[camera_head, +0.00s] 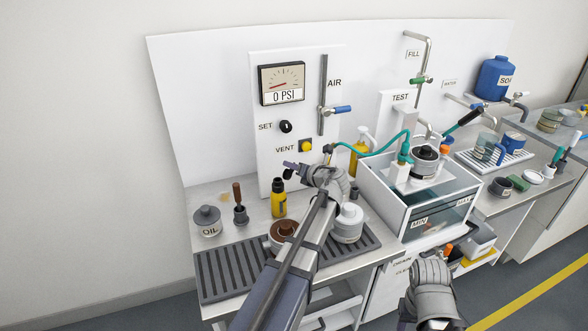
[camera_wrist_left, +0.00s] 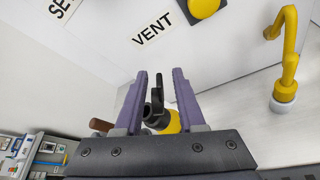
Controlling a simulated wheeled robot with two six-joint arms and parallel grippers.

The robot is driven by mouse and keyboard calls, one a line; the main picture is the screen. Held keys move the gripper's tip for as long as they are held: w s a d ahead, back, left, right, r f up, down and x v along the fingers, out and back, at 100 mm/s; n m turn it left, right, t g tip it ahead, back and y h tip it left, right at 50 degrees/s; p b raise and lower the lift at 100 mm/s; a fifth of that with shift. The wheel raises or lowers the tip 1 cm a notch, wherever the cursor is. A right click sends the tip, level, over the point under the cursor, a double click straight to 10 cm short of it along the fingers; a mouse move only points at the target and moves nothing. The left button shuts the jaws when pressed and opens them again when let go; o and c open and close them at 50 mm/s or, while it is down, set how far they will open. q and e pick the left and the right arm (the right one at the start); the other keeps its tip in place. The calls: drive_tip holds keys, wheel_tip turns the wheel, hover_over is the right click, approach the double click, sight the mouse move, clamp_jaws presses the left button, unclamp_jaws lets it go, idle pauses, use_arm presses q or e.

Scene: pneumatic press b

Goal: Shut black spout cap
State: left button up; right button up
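A yellow bottle (camera_head: 279,204) with a black top stands on the steel counter below the VENT button. In the left wrist view, a black spout piece (camera_wrist_left: 157,101) with an upright black bar shows between my finger pads, and part of the yellow bottle (camera_wrist_left: 172,124) shows behind it. My left gripper (camera_head: 290,168) is open, just above and right of the bottle's top in the head view. In the left wrist view my left gripper (camera_wrist_left: 165,90) has a clear gap between its purple fingers. I cannot tell whether either finger touches the black piece. My right gripper's fingers do not show.
The OIL jar (camera_head: 208,222) and a brush in a dark holder (camera_head: 240,214) stand left of the bottle. A yellow pump bottle (camera_head: 361,150) is at the right. A water tank (camera_head: 415,200) stands farther right. The panel with the gauge (camera_head: 282,84) rises close behind.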

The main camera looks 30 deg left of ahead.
use_arm(q)
clamp_jaws()
idle(0.3)
idle(0.4)
